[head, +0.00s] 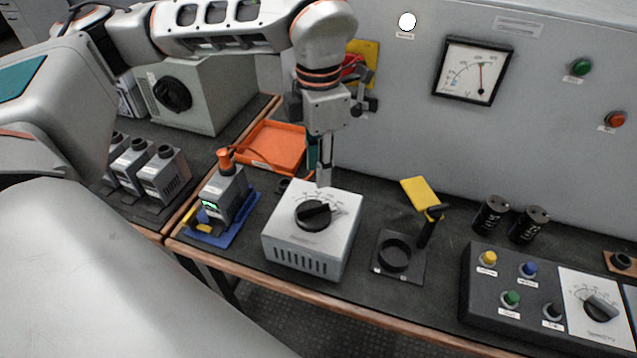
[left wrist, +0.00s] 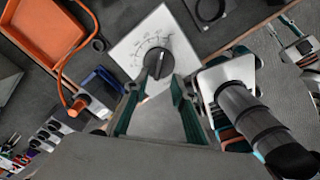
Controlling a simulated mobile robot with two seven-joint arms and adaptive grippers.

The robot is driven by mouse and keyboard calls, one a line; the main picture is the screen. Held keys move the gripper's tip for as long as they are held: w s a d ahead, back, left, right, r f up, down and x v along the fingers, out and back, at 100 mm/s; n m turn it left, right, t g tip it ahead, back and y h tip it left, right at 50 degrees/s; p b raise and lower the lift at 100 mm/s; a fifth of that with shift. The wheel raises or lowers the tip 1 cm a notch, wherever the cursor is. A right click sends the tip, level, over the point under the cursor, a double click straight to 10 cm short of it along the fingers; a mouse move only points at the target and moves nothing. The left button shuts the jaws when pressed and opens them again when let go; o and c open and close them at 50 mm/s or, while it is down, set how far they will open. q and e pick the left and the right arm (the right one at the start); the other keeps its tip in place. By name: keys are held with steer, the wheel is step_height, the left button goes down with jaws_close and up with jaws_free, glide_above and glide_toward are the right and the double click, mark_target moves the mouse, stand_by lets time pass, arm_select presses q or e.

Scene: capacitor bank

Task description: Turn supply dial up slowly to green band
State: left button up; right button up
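A white box with a black dial (head: 313,215) on its top stands on the dark bench; the dial has a printed scale around it. The dial also shows in the left wrist view (left wrist: 158,62). My left gripper (head: 324,178) points down over the box's far edge, just behind the dial. Its green-lined fingers (left wrist: 155,108) stand apart with nothing between them, and it does not visibly touch the dial. A wall meter (head: 473,70) has its needle close to upright; I cannot make out a green band.
An orange tray (head: 272,146) and a blue-based device (head: 222,200) with an orange top stand left of the box. A black ring stand (head: 396,256) stands to its right. A control panel (head: 490,300) with buttons and another dial (head: 600,307) is farther right.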

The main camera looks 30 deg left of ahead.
arm_select(q)
step_height(320, 180, up, 2)
steer(key=shift+r, duration=0.2)
stand_by(4.4)
